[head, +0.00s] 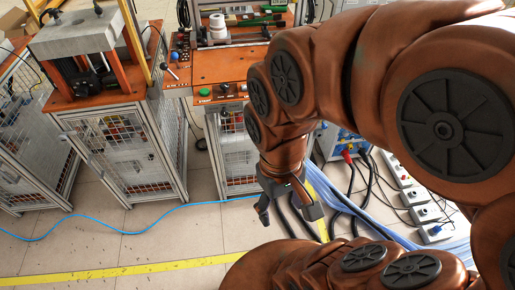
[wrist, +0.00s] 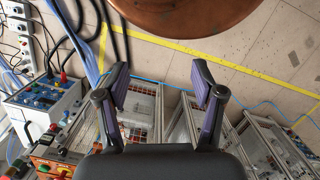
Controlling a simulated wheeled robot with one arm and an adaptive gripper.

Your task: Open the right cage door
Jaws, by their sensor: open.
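The right cage door (head: 238,155) is a wire-mesh panel in a grey metal frame under the orange bench. It looks flush with its frame; its right part is hidden behind my arm. In the wrist view a mesh cage front (wrist: 140,108) shows beyond and between my fingers. My gripper (head: 284,208) hangs in front of and to the right of this door, apart from it. In the wrist view my gripper (wrist: 161,78) is open, with two dark purple-padded fingers spread wide and nothing between them. A handle on the door is too small to make out.
Another mesh cage (head: 125,150) stands to the left, with a further one at the far left edge. A blue cable (head: 100,225) crosses the tiled floor before them. Black cables and power strips (head: 405,180) lie at right.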

